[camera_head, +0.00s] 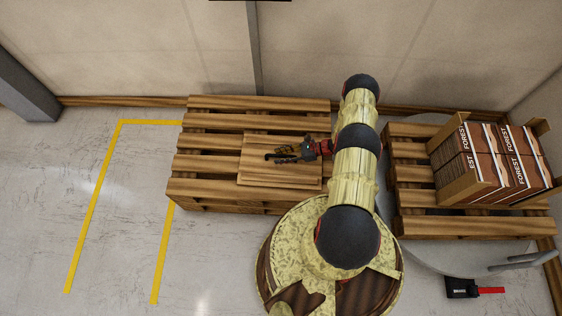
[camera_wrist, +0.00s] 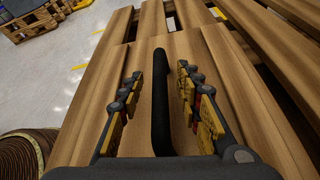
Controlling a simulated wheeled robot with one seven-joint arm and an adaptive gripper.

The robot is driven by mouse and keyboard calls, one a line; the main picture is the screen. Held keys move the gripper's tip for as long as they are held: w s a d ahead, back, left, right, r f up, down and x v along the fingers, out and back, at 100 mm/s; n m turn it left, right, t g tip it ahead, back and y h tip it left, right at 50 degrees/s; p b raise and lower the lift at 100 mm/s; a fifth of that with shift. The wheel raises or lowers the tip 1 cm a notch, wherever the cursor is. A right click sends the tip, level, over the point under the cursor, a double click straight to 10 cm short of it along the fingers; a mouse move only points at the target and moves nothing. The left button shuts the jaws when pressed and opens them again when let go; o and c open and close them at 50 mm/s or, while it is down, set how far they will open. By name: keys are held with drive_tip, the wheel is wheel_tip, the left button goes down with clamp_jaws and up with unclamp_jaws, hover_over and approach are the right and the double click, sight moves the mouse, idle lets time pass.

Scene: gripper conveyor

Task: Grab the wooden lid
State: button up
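The wooden lid (camera_head: 262,178) is a flat square board lying on the left pallet (camera_head: 215,165). It also shows in the wrist view (camera_wrist: 215,75). A black bar handle (camera_wrist: 161,100) stands out in the middle of the lid. My gripper (camera_wrist: 158,74) is open, with one finger on each side of the handle and a visible gap to each. In the head view my gripper (camera_head: 282,155) is over the lid and hides part of it and most of the handle. Whether the lid lies on further boards I cannot tell.
Yellow tape (camera_head: 95,200) marks an empty floor area at the left. The wall (camera_head: 140,60) stands close behind the pallets.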

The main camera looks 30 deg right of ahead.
drive_tip(key=c, duration=0.3)
clamp_jaws()
drive_tip(key=shift+r, duration=0.1)
idle(0.9)
